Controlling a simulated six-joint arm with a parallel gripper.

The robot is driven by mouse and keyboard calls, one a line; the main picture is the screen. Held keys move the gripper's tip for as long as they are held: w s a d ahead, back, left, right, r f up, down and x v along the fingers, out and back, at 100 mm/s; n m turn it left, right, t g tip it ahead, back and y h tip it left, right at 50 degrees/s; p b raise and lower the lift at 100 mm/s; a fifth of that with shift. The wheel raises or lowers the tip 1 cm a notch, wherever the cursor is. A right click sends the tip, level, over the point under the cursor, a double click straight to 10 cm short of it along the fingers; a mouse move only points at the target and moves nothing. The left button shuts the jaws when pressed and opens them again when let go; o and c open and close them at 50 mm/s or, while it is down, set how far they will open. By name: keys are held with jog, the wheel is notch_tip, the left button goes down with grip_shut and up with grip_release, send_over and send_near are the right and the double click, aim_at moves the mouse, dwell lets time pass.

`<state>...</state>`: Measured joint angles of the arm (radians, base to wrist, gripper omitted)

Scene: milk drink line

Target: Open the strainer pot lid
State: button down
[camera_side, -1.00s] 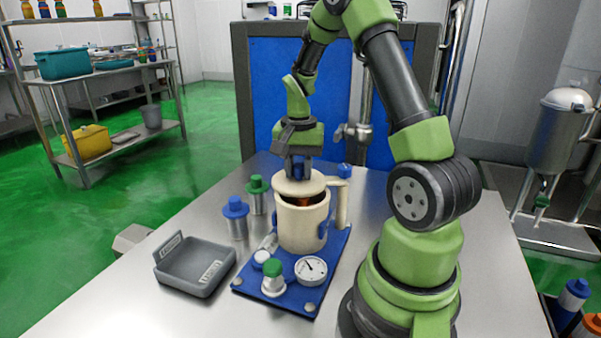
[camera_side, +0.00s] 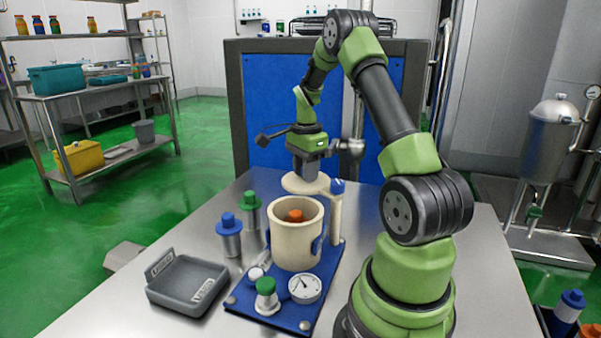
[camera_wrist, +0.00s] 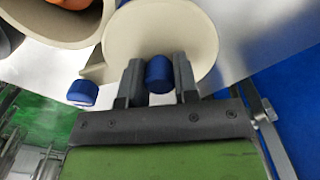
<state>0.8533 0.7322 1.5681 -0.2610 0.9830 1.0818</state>
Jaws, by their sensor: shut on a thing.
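The strainer pot (camera_side: 296,243) is a cream cylinder on a blue base plate (camera_side: 246,306); its mouth is uncovered and something orange (camera_side: 295,215) shows inside. The cream lid (camera_side: 296,184) is swung back behind the pot's mouth, near a cream post (camera_side: 335,215) with a blue top. My gripper (camera_side: 308,170) is shut on the lid's blue knob, above the lid. In the wrist view the blue knob (camera_wrist: 160,74) sits between the two grey fingers, with the lid (camera_wrist: 160,30) beneath and the pot's rim (camera_wrist: 75,30) at upper left.
A blue-capped canister (camera_side: 229,238) and a green-capped canister (camera_side: 250,212) stand left of the pot. A grey tray (camera_side: 187,286) lies at front left. A dial gauge (camera_side: 305,288) and a green-capped jar (camera_side: 266,297) sit on the base plate's front.

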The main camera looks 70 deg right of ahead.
jog(key=shift+s+d+m, duration=0.3)
jog(key=shift+d+m, duration=0.3)
jog(key=shift+m, duration=0.1)
jog(key=c, duration=0.9)
grip_release()
jog(key=shift+o, duration=0.2)
notch_tip(320, 180, up, 10)
jog(key=shift+f, duration=0.15)
